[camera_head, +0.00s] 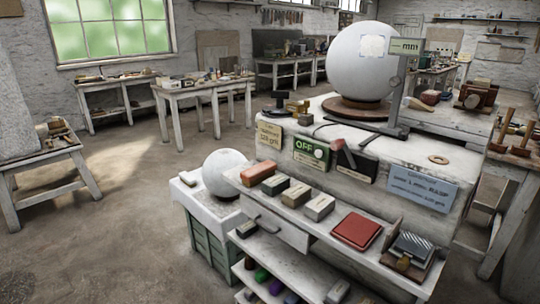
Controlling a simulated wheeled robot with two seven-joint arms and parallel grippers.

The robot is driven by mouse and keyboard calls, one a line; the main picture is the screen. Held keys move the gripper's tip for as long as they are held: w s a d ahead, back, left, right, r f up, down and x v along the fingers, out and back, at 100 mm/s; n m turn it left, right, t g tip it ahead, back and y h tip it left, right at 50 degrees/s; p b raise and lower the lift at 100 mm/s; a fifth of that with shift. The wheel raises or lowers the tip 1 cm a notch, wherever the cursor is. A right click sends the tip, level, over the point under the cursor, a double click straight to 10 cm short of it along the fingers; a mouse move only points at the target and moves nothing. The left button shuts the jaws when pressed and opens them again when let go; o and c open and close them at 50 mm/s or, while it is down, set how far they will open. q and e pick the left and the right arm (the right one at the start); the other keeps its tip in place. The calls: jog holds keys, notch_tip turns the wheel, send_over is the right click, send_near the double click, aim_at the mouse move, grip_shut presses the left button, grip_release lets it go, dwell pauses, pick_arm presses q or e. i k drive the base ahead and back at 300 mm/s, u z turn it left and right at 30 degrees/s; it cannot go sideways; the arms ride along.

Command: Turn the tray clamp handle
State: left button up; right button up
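No part labelled as the tray clamp handle can be made out for certain. At the right end of the front shelf is a small wooden tray-like holder (424,268) with a dark ribbed metal block (412,246) in it. A small brass-coloured piece (403,262) sits at its front; I cannot tell whether it is a handle. A black knob-topped fitting (279,102) stands at the bench's back left corner. A dark lever with a reddish end (343,151) leans at the front panel. Neither of my grippers is in view.
A large white sphere (352,62) rests on a round wooden base (356,109) on the bench. A smaller sphere (226,173) sits on a low cabinet. The shelf holds several blocks and a red pad (356,231). The floor (110,220) at left is open.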

aim_at(471, 101)
jog(key=u, duration=0.05)
jog(key=k, duration=0.5)
jog(key=z, duration=0.45)
jog(key=i, duration=1.05)
jog(key=z, duration=0.9)
